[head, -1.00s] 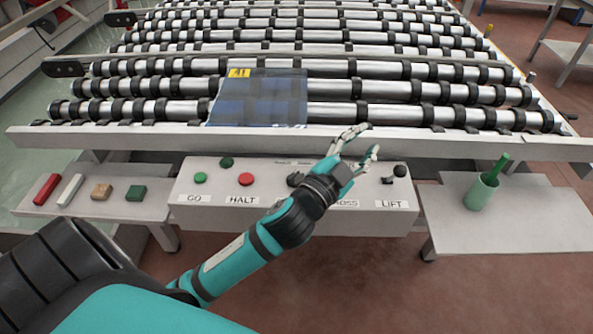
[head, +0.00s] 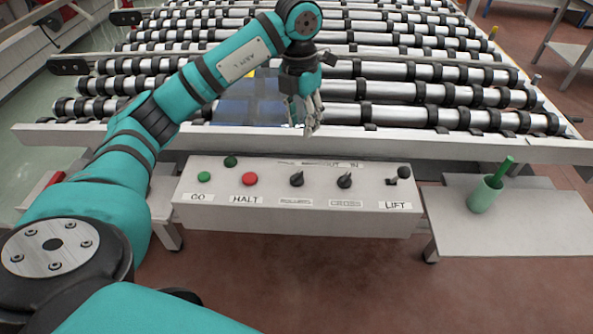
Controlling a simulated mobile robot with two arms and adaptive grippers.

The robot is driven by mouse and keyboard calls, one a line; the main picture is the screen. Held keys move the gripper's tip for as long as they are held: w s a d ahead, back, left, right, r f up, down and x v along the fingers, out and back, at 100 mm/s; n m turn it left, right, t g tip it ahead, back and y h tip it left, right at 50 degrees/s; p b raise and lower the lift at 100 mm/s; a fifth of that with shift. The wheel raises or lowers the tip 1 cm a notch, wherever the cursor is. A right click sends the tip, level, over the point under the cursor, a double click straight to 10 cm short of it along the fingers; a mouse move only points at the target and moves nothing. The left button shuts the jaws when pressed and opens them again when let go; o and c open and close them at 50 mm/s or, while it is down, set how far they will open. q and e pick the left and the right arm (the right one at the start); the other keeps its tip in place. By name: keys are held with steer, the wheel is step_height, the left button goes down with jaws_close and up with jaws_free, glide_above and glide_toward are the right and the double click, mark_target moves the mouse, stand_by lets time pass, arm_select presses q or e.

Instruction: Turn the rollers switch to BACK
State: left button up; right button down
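The rollers switch (head: 297,180) is a black rotary knob on the front control panel (head: 228,217), above the ROLLERS label (head: 296,202). It is in plain view in the head view, its pointer roughly upright; the small position lettering above it is too faint to read fully. My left gripper (head: 311,131) hangs above and behind the panel, near the front rail, fingers pointing down. Its fingers look apart, with nothing between them, and it is clear of the switch. My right gripper is not in view.
The similar CROSS knob (head: 345,181) sits just right of the rollers switch. The green GO button (head: 204,177), red HALT button (head: 250,179) and LIFT lever (head: 398,176) share the panel. A blue sheet (head: 235,112) lies on the rollers.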

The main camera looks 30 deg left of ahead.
arm_select(q)
steer(key=a, duration=0.1)
steer(key=p, duration=0.4)
glide_toward(297, 174)
steer(key=shift+y, duration=0.3)
steer(key=f, duration=0.9)
steer(key=shift+w+d, duration=0.1)
steer(key=shift+d, duration=0.15)
jaws_close()
